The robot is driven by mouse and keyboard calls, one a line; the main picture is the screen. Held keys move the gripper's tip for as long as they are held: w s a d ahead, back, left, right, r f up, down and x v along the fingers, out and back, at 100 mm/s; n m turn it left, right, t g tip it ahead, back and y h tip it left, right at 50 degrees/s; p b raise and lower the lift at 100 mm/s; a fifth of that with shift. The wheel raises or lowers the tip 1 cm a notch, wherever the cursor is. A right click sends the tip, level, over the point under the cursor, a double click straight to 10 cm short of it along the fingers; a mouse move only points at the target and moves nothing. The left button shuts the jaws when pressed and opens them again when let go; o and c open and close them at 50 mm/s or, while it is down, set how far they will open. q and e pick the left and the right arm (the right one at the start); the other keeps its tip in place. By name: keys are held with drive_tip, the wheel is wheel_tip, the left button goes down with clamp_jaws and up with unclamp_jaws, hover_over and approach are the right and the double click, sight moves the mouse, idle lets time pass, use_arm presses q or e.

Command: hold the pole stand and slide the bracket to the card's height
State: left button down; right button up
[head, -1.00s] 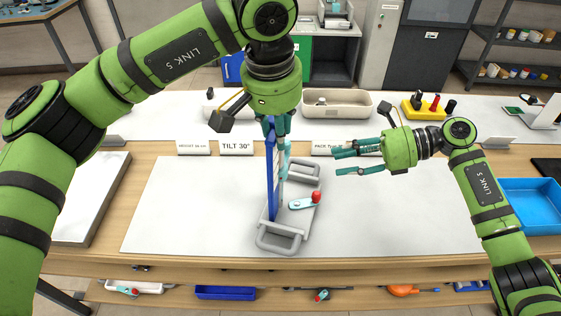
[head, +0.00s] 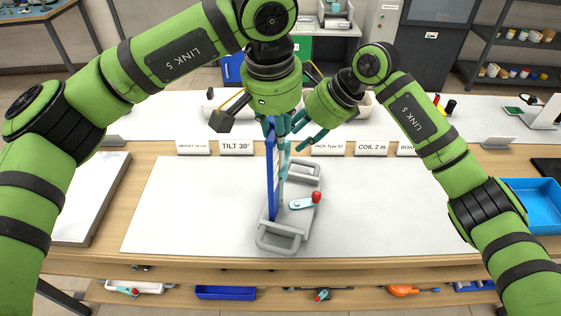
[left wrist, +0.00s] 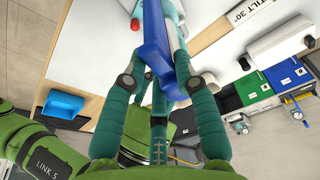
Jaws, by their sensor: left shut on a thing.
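The pole stand has a grey base with loop handles (head: 278,243) on the white mat, and a teal lever with a red knob (head: 316,197). A thin blue panel (head: 271,180) stands upright over the base; the pole and bracket are mostly hidden beside it. My right gripper (head: 297,137) is open just right of the stand's top. The height card (head: 193,147) stands at the back left.
A tilt card (head: 237,147), a pack card (head: 328,148) and a coil card (head: 370,148) stand along the mat's back edge. A grey slab (head: 92,200) lies left and a blue tray (head: 535,200) right. The mat (head: 400,210) is clear right of the stand.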

drive_tip(key=shift+x, duration=1.4)
clamp_jaws()
drive_tip(key=shift+w+r, duration=0.1)
drive_tip(key=shift+r, duration=0.05)
